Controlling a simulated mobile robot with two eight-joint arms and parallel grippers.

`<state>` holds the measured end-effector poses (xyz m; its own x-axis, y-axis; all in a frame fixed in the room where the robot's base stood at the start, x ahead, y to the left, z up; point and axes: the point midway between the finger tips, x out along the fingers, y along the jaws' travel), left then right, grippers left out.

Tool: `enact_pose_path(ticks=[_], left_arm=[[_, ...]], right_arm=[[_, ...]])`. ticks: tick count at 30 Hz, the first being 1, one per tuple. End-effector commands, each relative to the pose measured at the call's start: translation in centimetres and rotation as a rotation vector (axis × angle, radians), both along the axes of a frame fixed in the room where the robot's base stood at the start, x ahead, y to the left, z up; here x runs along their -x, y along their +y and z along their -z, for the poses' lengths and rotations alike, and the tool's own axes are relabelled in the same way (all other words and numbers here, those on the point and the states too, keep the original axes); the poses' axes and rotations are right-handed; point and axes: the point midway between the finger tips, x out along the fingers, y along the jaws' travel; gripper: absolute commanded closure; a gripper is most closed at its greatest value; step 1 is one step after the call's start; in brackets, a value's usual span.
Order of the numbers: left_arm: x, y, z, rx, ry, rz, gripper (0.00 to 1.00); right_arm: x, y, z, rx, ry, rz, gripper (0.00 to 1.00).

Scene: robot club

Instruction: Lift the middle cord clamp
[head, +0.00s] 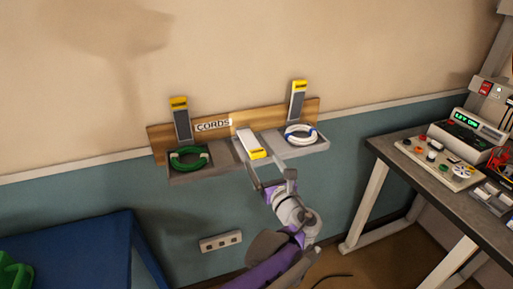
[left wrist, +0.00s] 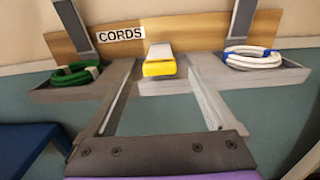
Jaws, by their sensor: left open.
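The middle cord clamp (head: 252,144) is a pale lever with a yellow tip, folded down and pointing out from the wooden board marked CORDS (head: 213,125). It also shows end-on in the left wrist view (left wrist: 159,66). My left gripper (head: 268,168) is open and just below and in front of the yellow tip. In the left wrist view its two fingers (left wrist: 162,90) reach forward on either side of the clamp, with nothing between them that I can see gripped. The left clamp (head: 181,120) and right clamp (head: 298,100) stand upright. My right gripper is not in view.
A green cord coil (head: 190,158) lies in the left tray and a white coil (head: 301,135) in the right tray. A workbench (head: 398,150) with electronics stands at right, a blue table (head: 80,245) at lower left. A wall socket (head: 220,241) is below.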

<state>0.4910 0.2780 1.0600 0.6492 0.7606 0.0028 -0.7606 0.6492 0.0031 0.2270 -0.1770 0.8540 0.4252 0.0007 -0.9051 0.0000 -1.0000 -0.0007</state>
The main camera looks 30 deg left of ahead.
Motion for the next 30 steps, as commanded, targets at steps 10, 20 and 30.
enact_pose_path(ticks=[10, 20, 30], left_arm=[[-4.1, 4.9, 0.0, 0.001, -0.002, -0.003, 0.1], [-5.3, 6.2, 0.0, 0.003, -0.002, 0.001, 0.1], [-5.3, 6.2, 0.0, 0.003, -0.001, 0.0, 0.41]], right_arm=[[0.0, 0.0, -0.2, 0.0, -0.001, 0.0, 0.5], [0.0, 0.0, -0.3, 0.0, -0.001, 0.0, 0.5], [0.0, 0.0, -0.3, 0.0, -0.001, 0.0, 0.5]])
